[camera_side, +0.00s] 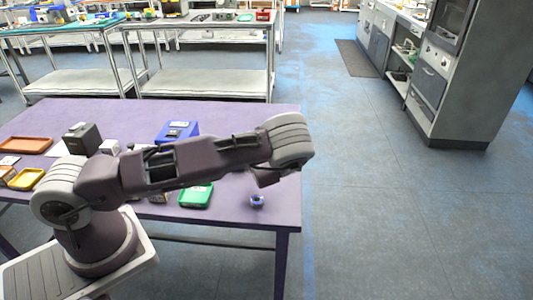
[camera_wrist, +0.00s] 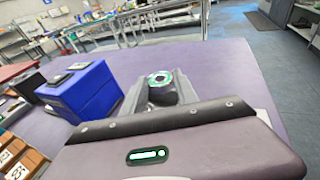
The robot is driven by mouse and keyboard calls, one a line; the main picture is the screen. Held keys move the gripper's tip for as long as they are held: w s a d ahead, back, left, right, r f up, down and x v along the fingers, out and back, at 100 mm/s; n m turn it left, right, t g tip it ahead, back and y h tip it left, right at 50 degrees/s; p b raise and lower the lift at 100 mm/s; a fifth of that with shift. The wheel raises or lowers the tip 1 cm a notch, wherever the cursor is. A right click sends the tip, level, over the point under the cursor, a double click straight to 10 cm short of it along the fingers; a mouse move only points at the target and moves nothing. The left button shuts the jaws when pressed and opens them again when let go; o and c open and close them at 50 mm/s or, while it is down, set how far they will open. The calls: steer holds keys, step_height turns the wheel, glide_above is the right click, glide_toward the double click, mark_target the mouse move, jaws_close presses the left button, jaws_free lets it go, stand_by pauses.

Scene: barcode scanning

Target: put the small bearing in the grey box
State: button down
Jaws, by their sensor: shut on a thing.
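My gripper (camera_wrist: 162,92) is shut on a small round dark piece with a pale, teal-tinted ring on its face, which looks like the small bearing (camera_wrist: 160,79). Its lower part is hidden between the fingers. In the side view my gripper (camera_side: 267,178) is at the right end of the purple table, mostly hidden by my wrist. The dark grey box (camera_side: 82,138) stands at the table's left, well away from the gripper. It also shows at the left edge of the wrist view (camera_wrist: 25,86), left of the blue box.
A blue box (camera_side: 177,131) stands at the table's back middle. A green tray (camera_side: 196,195) lies near the front, with a small blue round thing (camera_side: 257,201) to its right. Yellow (camera_side: 27,180) and brown (camera_side: 25,145) trays lie at left. The table's right end is mostly clear.

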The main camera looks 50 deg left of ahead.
steer(key=shift+s+a+f, duration=0.15)
steer(key=shift+a, duration=0.4)
steer(key=shift+a+f, duration=0.1)
steer(key=shift+f, duration=2.2)
steer(key=c, duration=0.9)
jaws_free()
steer(key=shift+o, duration=0.2)
step_height(320, 180, up, 7)
steer(key=shift+r, duration=0.5)
